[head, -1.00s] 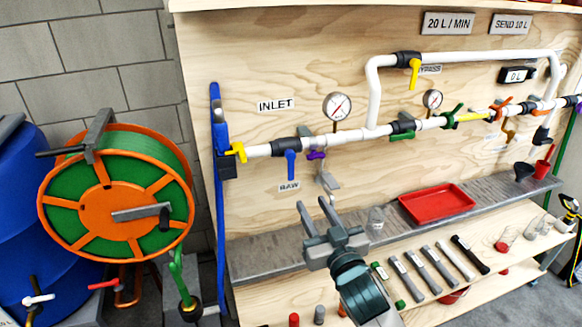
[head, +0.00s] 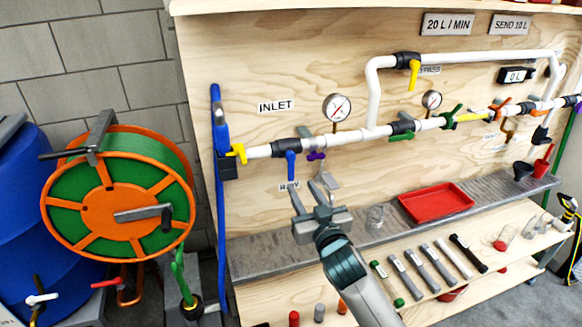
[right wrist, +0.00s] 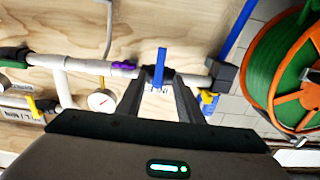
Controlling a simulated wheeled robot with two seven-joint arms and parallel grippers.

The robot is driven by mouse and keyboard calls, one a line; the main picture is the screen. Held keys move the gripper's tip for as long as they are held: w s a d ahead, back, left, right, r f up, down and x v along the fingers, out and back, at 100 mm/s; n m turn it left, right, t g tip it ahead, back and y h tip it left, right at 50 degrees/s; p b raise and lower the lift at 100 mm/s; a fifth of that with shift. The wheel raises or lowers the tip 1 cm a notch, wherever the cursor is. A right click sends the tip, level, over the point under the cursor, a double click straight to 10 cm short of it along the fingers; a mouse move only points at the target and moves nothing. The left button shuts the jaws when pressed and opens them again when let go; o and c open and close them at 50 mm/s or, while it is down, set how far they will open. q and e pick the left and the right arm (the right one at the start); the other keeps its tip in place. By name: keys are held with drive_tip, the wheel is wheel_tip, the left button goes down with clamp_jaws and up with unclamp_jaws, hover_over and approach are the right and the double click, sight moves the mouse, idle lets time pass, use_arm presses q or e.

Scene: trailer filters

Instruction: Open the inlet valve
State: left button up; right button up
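The inlet pipe (head: 259,151) runs along the wooden panel below the INLET label (head: 276,106). A valve with a blue lever (head: 291,166) sits on it, its lever hanging down, across the pipe. The lever also shows in the right wrist view (right wrist: 161,48), in line with the gap between my fingers. My right gripper (head: 308,190) is open and empty, just below the lever in the head view. Its fingers also show spread in the right wrist view (right wrist: 158,92). I cannot tell whether they touch the valve. My left gripper is out of view.
A yellow lever (head: 238,152) is left of the valve, and a purple handle (head: 316,156) is close on its right. A pressure gauge (head: 337,107) stands above the pipe. A red tray (head: 437,218) is on the grey shelf, with several tools below. A hose reel (head: 112,208) stands left.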

sight(292, 171)
drive_tip(key=p+x, duration=0.1)
drive_tip(key=x, duration=0.9)
drive_tip(key=shift+w+p, duration=0.15)
drive_tip(key=shift+p, duration=0.25)
clamp_jaws()
